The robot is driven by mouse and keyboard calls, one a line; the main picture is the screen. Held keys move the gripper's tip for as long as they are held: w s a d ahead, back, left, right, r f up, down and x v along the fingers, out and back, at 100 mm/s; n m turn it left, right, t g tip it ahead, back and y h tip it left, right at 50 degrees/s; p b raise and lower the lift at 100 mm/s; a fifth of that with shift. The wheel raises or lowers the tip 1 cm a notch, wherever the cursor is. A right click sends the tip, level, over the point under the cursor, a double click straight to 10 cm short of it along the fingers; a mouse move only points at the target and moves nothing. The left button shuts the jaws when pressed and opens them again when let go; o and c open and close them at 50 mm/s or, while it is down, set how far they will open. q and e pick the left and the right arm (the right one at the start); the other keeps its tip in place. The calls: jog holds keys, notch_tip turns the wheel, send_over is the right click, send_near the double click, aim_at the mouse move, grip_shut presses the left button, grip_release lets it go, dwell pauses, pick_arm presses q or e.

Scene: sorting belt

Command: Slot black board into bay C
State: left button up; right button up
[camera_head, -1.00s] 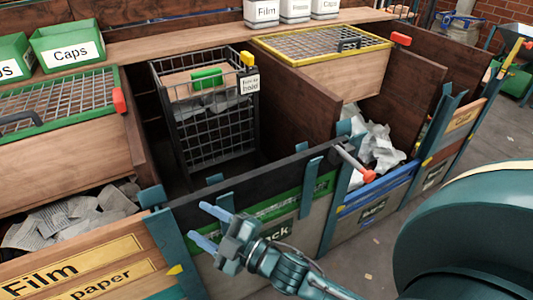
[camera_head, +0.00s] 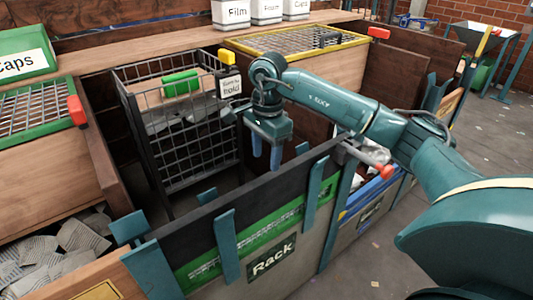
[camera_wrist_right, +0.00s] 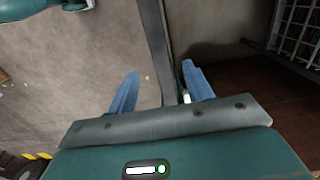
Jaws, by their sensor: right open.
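The black board (camera_head: 195,230) stands upright along the front of the bay marked Rack, above a green board (camera_head: 245,232). My right gripper (camera_head: 266,165) points straight down, with its fingertips close to the board's top edge near its right half. It is open and empty. In the right wrist view its two blue fingers (camera_wrist_right: 160,88) are spread, with a dark strip that looks like the board's top edge (camera_wrist_right: 155,45) running between them. I cannot tell how far down the fingers reach. No label for bay C is readable. My left gripper is out of view.
A wire basket (camera_head: 185,150) stands in the bay behind the board. Teal brackets (camera_head: 227,245) rise along the front. A red-tipped lever (camera_head: 385,172) sits right of the board, near my forearm. Paper scraps (camera_head: 75,235) lie in the left bay.

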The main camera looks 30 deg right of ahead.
aim_at(269, 190)
jog(key=shift+d+r, duration=0.1)
jog(key=shift+d, duration=0.4)
jog(key=shift+f, duration=0.25)
notch_tip(269, 190, down, 12)
jog(key=shift+f+b, duration=0.2)
jog(key=shift+b, duration=0.1)
jog(key=shift+c, duration=0.3)
grip_shut()
jog(key=c, duration=0.6)
grip_release()
grip_shut()
